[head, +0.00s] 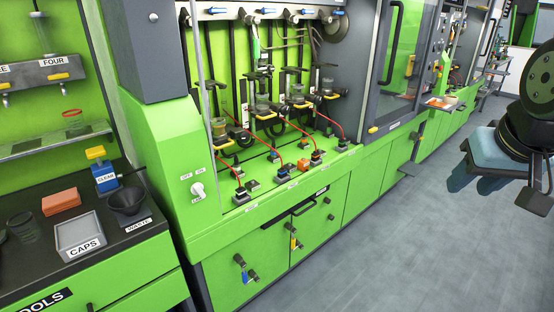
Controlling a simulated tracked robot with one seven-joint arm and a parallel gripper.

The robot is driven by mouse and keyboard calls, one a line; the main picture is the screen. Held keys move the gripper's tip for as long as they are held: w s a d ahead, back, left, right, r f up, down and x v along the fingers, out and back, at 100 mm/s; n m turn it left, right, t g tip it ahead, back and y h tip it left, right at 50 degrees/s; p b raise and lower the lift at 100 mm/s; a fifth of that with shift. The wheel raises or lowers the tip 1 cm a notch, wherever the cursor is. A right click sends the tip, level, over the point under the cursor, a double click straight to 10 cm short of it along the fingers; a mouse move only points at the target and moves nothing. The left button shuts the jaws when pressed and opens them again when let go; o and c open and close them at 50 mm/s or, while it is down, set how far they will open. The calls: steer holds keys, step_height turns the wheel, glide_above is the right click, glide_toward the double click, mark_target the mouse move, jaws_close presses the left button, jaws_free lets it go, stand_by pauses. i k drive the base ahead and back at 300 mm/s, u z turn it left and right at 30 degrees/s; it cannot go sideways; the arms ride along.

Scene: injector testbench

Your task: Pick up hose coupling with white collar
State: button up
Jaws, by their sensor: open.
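Several thin red hoses run down inside the green testbench (285,215) to small dark couplings on its ledge. One coupling (240,196) is at the front left, and another (317,157) is further right. At this size I cannot tell which coupling has a white collar. My gripper (474,183) hangs at the right edge over the grey floor, well apart from the bench. Its dark fingers show below a blue-grey body; it is open, and I see nothing held in it.
At left, a dark counter bears a grey CAPS tray (80,254), a black WASTE cup (130,208), an orange block (61,201) and a blue CLEAN bottle (104,175). A dark-framed cabinet door (400,60) stands right of the open bay. The floor (430,250) in front is clear.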

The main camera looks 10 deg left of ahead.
mark_target(237, 165)
steer(key=z, duration=0.15)
steer(key=i, duration=0.15)
steer(key=z, duration=1.3)
steer(key=i, duration=1.75)
steer(key=u, duration=3)
steer(key=i, duration=0.6)
steer(key=u, duration=0.15)
